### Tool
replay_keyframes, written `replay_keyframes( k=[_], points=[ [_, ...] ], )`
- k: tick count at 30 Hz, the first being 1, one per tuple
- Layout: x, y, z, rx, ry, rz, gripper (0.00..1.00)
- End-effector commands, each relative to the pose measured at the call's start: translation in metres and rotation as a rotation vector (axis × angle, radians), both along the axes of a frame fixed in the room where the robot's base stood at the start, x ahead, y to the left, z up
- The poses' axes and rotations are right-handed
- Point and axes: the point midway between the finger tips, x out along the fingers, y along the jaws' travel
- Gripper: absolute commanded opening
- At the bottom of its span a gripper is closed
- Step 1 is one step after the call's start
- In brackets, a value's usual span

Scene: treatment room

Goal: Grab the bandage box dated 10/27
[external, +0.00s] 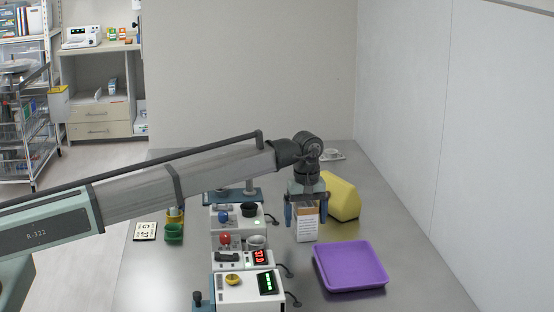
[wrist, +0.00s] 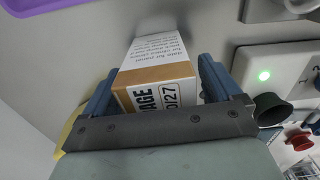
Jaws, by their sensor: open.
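The bandage box (external: 307,230) is white with a brown band and stands upright on the grey table. In the wrist view the box (wrist: 158,72) shows printed text ending in "AGE" and "0/27"; the start of the date is hidden by my gripper's edge. My gripper (external: 307,213) points down over the box, with one blue finger on each side of it. In the wrist view my gripper (wrist: 157,84) is open around the box. Whether either finger touches the box is unclear.
A purple tray (external: 350,267) lies to the box's right and nearer the camera. A yellow wedge-like block (external: 342,197) sits close behind. Several white devices (external: 245,290) with knobs and displays line the left side.

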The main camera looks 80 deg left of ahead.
Motion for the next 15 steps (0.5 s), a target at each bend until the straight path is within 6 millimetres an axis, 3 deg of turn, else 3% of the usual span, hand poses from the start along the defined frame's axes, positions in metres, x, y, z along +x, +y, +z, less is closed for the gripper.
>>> replay_keyframes(
  k=[2,15],
  points=[
    [0.0001,0.0001,0.0001,0.000,0.000,0.000,0.90],
    [0.0000,0.0000,0.0002,0.000,0.000,0.000,0.47]
  ],
)
